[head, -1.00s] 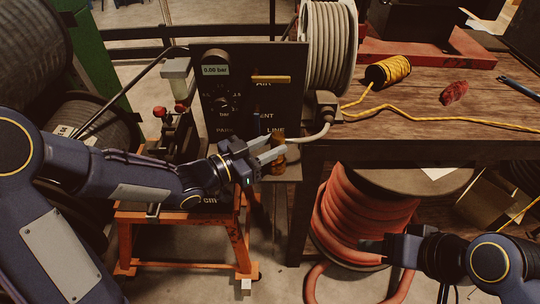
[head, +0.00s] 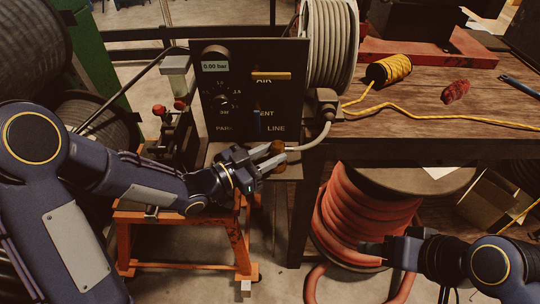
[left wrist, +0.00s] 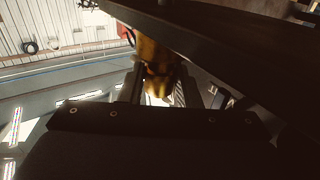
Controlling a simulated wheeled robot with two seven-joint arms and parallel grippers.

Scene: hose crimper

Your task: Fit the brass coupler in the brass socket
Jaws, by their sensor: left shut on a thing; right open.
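My left gripper (head: 274,158) is shut on the brass coupler (head: 278,147), just below the black panel's lower edge. The coupler looks roughly upright, with brass showing above and below the fingers. In the left wrist view the brass (left wrist: 155,67) sits between the two fingers, under a dark slanting edge. I cannot pick out the brass socket as a separate part; the fingers and the panel edge may hide it. I cannot tell whether the coupler touches it. My right gripper (head: 372,247) is open and empty in front of the orange hose reel.
A grey hose (head: 318,136) curves close to the coupler. The wooden bench (head: 430,115) is at right, the orange stand (head: 125,240) below.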

